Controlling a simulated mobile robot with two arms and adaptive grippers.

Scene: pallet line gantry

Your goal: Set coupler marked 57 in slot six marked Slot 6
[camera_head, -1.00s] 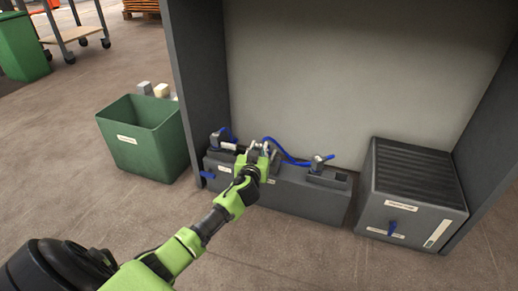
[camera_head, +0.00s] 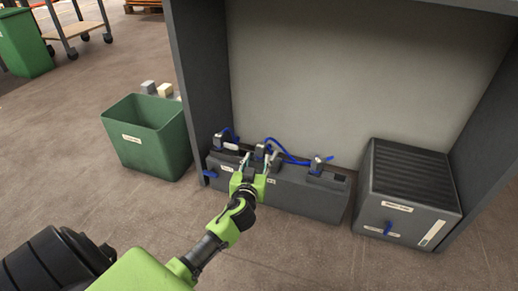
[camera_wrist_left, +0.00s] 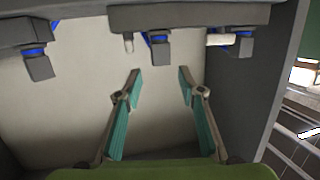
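My left gripper (camera_head: 258,157) is at the front of a long dark grey slotted block (camera_head: 312,205) on the floor of the bay. In the left wrist view the same gripper (camera_wrist_left: 159,73) has its two teal-padded fingers apart with nothing between them. Several grey couplers with blue parts stand along the block, including a right one (camera_head: 316,165), a middle one (camera_head: 260,152) and a left one (camera_head: 218,141). A white cylinder (camera_head: 231,147) lies beside the left one. The markings are too small to read, so I cannot tell coupler 57 or Slot 6. My right gripper is out of view.
A green bin (camera_head: 150,140) stands left of the bay. A dark grey ribbed-top box (camera_head: 408,205) stands to the right of the block. The bay's side walls (camera_head: 197,80) rise on both sides. Blue hoses (camera_head: 287,156) run behind the block. The floor in front is clear.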

